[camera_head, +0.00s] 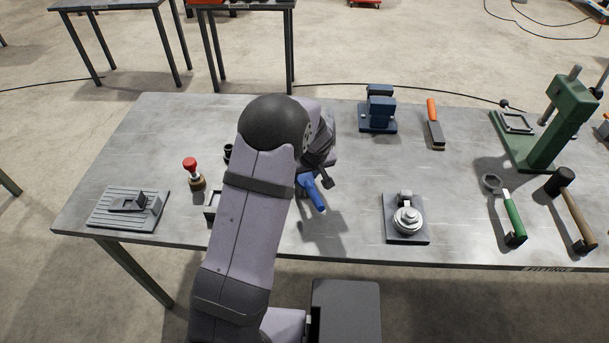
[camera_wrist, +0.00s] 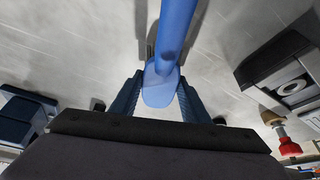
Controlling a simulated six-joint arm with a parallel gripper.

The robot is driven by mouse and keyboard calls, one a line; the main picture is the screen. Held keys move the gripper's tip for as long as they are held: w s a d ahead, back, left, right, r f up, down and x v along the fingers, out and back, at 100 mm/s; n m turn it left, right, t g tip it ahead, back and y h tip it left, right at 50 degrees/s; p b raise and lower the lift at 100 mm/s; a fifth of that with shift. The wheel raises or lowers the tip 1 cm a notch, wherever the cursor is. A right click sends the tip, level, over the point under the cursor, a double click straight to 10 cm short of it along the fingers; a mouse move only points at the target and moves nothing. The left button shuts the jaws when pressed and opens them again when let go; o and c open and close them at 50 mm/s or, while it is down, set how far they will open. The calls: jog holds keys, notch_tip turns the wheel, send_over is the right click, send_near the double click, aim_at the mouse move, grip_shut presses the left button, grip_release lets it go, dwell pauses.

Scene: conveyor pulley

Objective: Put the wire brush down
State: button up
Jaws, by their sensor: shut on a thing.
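The wire brush (camera_head: 314,194) shows as a blue handle, sticking out from under my arm over the middle of the table. In the wrist view its blue handle (camera_wrist: 176,35) runs up from between the fingers to the top edge; its bristles are not seen. My gripper (camera_wrist: 160,92) is shut on the handle, one dark finger on each side. In the head view my arm hides most of the gripper. A shadow lies on the table beside the handle, and the brush looks held above the grey metal table (camera_head: 355,160).
A pulley on a plate (camera_head: 407,219) stands right of the brush. A blue vise-like block (camera_head: 378,108) and an orange-handled tool (camera_head: 434,122) lie behind. A red-topped tool (camera_head: 194,172) and a ribbed plate (camera_head: 128,208) are left. A green-handled wrench (camera_head: 508,212), hammer (camera_head: 571,208) and green press (camera_head: 548,130) are right.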

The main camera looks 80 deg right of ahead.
aim_at(309, 184)
jog(key=shift+f, duration=0.4)
jog(key=shift+f, duration=0.15)
jog(key=o, duration=1.1)
jog(key=shift+r, duration=0.3)
jog(key=b+v, duration=0.2)
jog(key=v, duration=0.9)
jog(key=shift+s+a+r, duration=0.1)
jog(key=shift+a+r, duration=0.15)
jog(key=shift+r, duration=0.05)
